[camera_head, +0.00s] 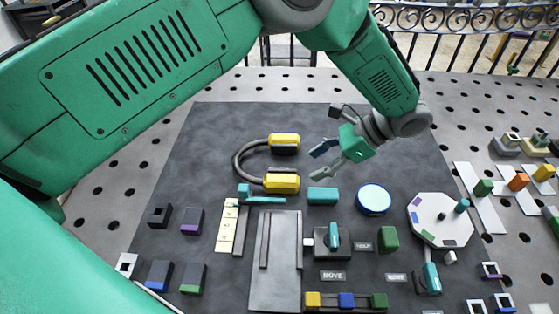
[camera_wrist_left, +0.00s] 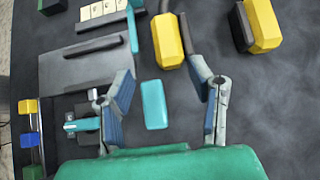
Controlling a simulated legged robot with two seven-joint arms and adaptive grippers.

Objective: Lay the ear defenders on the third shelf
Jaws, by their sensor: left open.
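The ear defenders (camera_head: 281,184) lie on the dark mat, with two yellow cups, dark pads and a curved grey band opening to the right. In the left wrist view, one yellow cup (camera_wrist_left: 167,40) lies just beyond the fingertips and the other is at the top right. My left gripper (camera_head: 318,162) is open and empty, right of the cups, its fingers pointing left towards them. It also shows in the left wrist view (camera_wrist_left: 170,80), a teal block between its fingers in the picture. I cannot make out a third shelf. My right gripper is not in view.
A white octagonal plate (camera_head: 440,220), a grey panel (camera_head: 275,262) and several small blocks fill the front. The mat (camera_head: 235,120) is clear behind the ear defenders.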

